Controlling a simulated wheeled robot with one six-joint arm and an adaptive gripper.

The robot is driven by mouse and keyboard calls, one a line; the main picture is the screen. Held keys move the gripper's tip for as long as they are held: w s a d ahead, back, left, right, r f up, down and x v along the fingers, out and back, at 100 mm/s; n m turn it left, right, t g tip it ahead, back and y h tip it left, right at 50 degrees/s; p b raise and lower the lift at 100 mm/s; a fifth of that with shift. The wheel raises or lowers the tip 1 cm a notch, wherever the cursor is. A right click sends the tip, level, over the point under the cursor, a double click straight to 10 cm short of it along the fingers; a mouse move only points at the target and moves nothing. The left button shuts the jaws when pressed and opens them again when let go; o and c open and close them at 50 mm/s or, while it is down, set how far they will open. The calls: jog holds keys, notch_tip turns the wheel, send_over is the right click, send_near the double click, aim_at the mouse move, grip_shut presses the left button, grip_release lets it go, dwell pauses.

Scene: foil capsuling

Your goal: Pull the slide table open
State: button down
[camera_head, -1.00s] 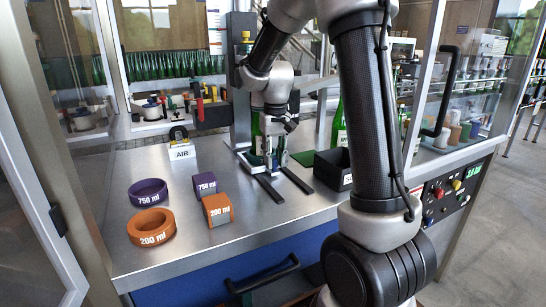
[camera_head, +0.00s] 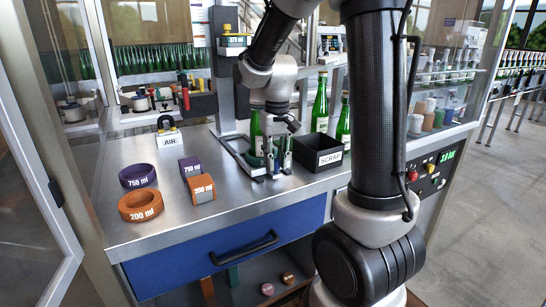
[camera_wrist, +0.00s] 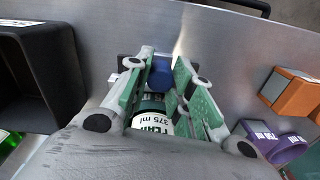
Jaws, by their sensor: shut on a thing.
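My gripper (camera_head: 270,170) is low over the worktop at the front of the slide table, whose dark rails (camera_head: 236,152) show beside it. In the wrist view my gripper (camera_wrist: 160,78) is shut on a blue knob (camera_wrist: 162,72), with green-padded fingers on both sides of it. Just below the knob is a dark green round part with a white 375 ml label (camera_wrist: 154,123). A green bottle (camera_head: 255,128) stands upright behind my gripper. My gripper and wrist hide most of the slide table.
A black SCRAP bin (camera_head: 330,158) stands close to the right of my gripper, with green bottles (camera_head: 321,105) behind it. Purple and orange rings (camera_head: 141,206) and blocks (camera_head: 202,189) lie to the left. A blue drawer (camera_head: 200,262) is below the worktop edge.

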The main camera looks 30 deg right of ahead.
dwell(0.4)
jog(key=c, duration=1.2)
grip_release()
notch_tip(320, 180, up, 12)
jog(key=shift+d, duration=0.15)
jog(key=shift+s, duration=0.1)
jog(key=s+f+n+t, duration=0.1)
jog(key=s+t, duration=0.3)
jog(key=s, duration=1.4)
jog(key=shift+s+f+n, duration=0.3)
jog(key=shift+f+n, duration=0.05)
jog(key=shift+n, duration=0.05)
